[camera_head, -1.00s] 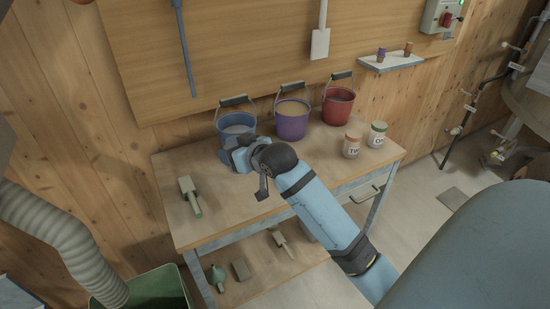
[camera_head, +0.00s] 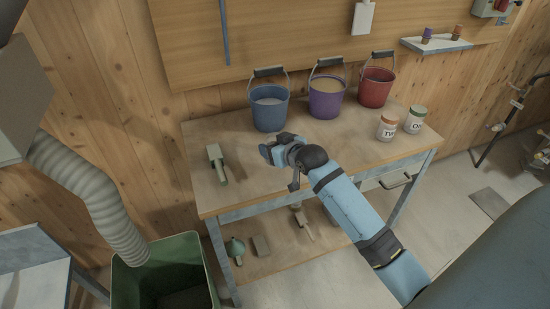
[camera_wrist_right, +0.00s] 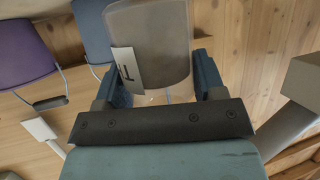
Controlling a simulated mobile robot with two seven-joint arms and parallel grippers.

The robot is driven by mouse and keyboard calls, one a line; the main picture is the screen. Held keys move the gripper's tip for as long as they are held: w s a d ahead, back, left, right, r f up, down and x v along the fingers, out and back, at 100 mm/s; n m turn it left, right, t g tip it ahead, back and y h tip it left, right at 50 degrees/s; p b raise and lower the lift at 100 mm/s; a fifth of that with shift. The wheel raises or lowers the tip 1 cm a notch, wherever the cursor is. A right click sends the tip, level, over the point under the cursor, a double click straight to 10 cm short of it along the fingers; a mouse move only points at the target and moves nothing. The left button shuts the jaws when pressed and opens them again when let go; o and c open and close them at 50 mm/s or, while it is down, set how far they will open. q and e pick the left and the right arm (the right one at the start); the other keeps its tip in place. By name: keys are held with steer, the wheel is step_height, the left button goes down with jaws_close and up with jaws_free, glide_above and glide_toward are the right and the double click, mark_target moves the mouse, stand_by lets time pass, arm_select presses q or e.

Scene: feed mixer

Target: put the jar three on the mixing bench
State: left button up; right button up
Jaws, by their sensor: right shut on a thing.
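My right gripper (camera_head: 275,149) is above the wooden-topped bench (camera_head: 250,195), in front of the blue bucket. In the right wrist view its fingers (camera_wrist_right: 160,82) are shut on a pale, translucent jar (camera_wrist_right: 158,35). The jar's white label shows only a "T", so its full word cannot be read. In the head view the gripper hides the jar. A jar marked "TW" (camera_head: 387,127) with an orange lid and a jar marked "ON" (camera_head: 415,120) with a green lid stand at the bench's right. My left gripper is not in view.
Blue (camera_head: 269,110), purple (camera_head: 327,98) and red (camera_head: 376,88) buckets stand along the bench's back. A green bin (camera_head: 165,275) and a grey table (camera_head: 35,262) are at lower left. The bench front is clear.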

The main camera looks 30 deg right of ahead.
step_height(320, 180, down, 4)
steer(key=shift+f, duration=0.25)
steer(key=o, duration=1.1)
steer(key=shift+f, duration=0.1)
